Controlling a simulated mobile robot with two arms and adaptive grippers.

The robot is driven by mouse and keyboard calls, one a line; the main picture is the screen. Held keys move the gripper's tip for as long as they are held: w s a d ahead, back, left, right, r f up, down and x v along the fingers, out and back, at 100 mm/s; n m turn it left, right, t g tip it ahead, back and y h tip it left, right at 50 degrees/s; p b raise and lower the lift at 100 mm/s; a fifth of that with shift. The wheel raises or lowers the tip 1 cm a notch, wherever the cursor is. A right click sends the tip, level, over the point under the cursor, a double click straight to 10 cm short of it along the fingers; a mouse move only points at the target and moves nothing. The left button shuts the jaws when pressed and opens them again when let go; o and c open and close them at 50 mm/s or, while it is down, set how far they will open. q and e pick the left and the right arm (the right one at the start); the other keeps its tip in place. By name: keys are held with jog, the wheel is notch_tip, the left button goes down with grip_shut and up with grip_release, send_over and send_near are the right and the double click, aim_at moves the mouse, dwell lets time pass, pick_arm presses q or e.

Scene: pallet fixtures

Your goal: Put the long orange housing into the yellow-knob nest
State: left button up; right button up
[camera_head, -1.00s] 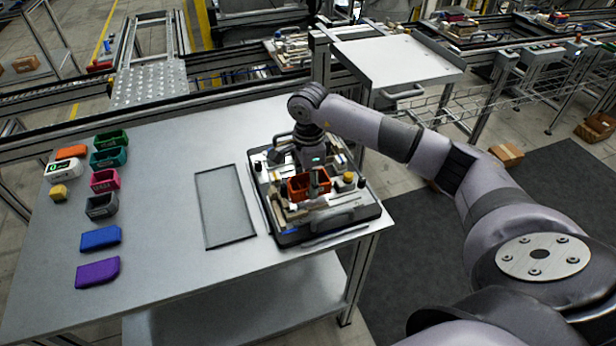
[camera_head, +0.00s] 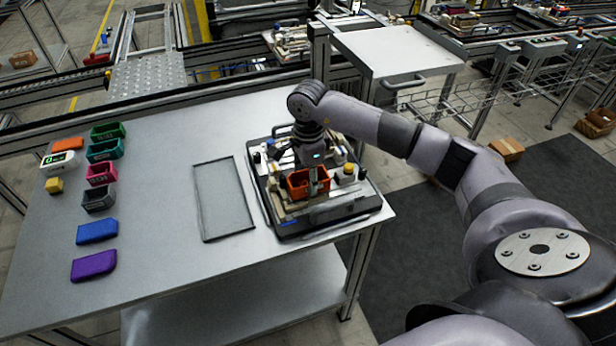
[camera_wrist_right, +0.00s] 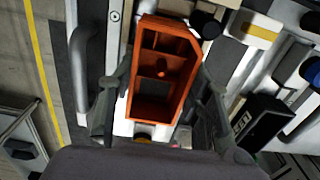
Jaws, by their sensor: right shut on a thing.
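The orange housing (camera_head: 299,187) is an open, compartmented box over the pallet fixture (camera_head: 342,211) at the table's right end. In the right wrist view the housing (camera_wrist_right: 162,72) lies lengthwise between the fingers of my right gripper (camera_wrist_right: 160,110). The right gripper (camera_head: 313,178) is shut on it from above. A yellow knob (camera_head: 348,169) stands on the fixture just right of the housing. A yellow piece also shows under the housing's near end in the wrist view (camera_wrist_right: 143,136). I cannot tell whether the housing is fully seated. My left gripper is out of view.
An empty grey tray outline (camera_head: 223,198) lies left of the fixture. Several coloured bins, a blue block (camera_head: 97,231), a purple block (camera_head: 93,265) and an orange block (camera_head: 68,144) sit at the table's left. A metal rail runs behind the table.

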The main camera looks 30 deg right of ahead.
jog(key=shift+f+b, duration=0.3)
jog(key=shift+f, duration=0.15)
jog(key=o, duration=1.3)
notch_tip(320, 180, up, 12)
